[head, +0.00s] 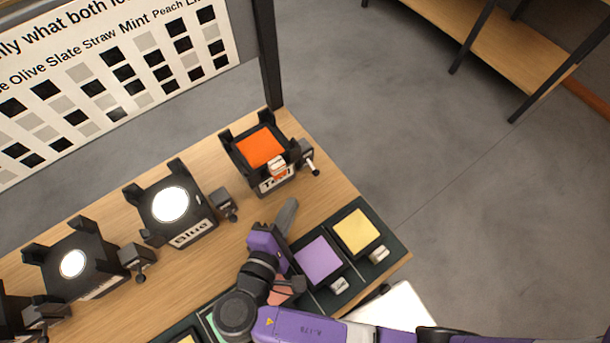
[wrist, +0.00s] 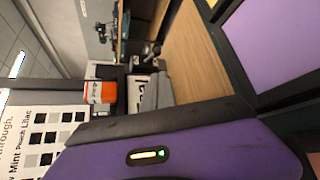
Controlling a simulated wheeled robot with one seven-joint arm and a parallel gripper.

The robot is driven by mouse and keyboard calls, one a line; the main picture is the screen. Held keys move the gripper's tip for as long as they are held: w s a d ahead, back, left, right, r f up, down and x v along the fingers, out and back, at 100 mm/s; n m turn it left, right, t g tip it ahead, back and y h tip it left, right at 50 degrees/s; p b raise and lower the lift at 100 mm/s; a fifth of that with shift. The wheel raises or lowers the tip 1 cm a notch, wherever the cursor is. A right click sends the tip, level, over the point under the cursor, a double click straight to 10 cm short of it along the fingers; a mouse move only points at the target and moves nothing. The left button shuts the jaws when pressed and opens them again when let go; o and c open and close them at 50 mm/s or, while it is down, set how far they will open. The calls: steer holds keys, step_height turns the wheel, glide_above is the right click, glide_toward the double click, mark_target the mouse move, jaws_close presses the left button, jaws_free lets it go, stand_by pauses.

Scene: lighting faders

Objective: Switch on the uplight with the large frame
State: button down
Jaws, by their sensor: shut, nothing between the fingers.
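Several black uplights stand in a row on the wooden table. The far right uplight (head: 246,165) carries an orange square on top, a small orange-and-white block and a partly hidden front label. It also shows in the wrist view (wrist: 132,90). Its side switch (head: 308,158) has a pale-tipped lever. The middle uplight (head: 188,232) has a large white round face and a label hard to read; a switch box (head: 224,204) is beside it. The left uplight (head: 88,284) has a smaller white face. My gripper (head: 289,212) is shut and empty, in front of the orange-topped uplight and apart from it.
A dark tray (head: 400,251) holds a yellow panel (head: 356,232) and a purple panel (head: 318,262), each with a pale knob. A printed chart board (head: 110,85) stands behind the table. A wooden shelf (head: 480,45) is at the upper right. Floor is clear at right.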

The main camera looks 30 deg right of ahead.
mark_target(304, 185)
steer(key=p+x, duration=0.1)
steer(key=x, duration=0.9)
stand_by(0.3)
steer(key=r+p, duration=0.1)
steer(key=p, duration=0.1)
steer(key=shift+s+n+g+p, duration=0.1)
steer(key=shift+n+g+p, duration=0.2)
steer(key=shift+g+p, duration=0.1)
steer(key=shift+s+r+p, duration=0.2)
steer(key=shift+r+p, duration=0.1)
steer(key=shift+p, duration=0.7)
steer(key=shift+f, duration=0.1)
